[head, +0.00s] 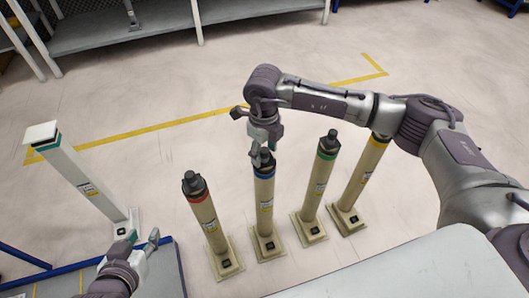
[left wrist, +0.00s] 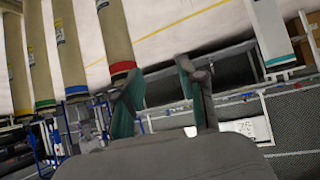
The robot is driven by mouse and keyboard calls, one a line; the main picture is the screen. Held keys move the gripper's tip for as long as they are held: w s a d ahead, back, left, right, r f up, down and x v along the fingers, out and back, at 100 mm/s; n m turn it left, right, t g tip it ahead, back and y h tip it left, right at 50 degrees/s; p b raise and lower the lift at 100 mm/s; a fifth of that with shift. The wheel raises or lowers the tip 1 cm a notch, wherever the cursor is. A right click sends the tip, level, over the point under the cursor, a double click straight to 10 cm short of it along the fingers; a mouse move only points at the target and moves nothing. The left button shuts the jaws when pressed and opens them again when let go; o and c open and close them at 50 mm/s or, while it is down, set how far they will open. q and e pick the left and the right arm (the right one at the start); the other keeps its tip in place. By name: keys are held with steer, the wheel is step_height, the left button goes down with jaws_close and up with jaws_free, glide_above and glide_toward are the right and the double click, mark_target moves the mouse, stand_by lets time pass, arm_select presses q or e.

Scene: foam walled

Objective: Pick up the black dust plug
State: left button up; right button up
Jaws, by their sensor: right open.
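Dark plugs cap several beige posts, each above a coloured band: red (head: 190,178), blue (head: 265,155), green (head: 332,135) and yellow, partly behind my right arm. I cannot tell from colour which one is the black dust plug. My right gripper (head: 260,155) points down at the top of the blue-banded post (head: 264,200). It is open, with its fingers at the plug, partly hiding it; contact cannot be told. My left gripper (head: 143,240) is open and empty at lower left. Its spread teal-padded fingers also show in the left wrist view (left wrist: 157,88).
A white post (head: 85,180) with a square top leans in the picture at left. A blue-edged table (head: 160,275) is below my left gripper. Grey shelving (head: 120,35) stands at the back. Yellow floor tape (head: 170,124) runs behind the posts; the floor there is clear.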

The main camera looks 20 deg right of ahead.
steer(key=c, duration=0.9)
steer(key=shift+r, duration=0.1)
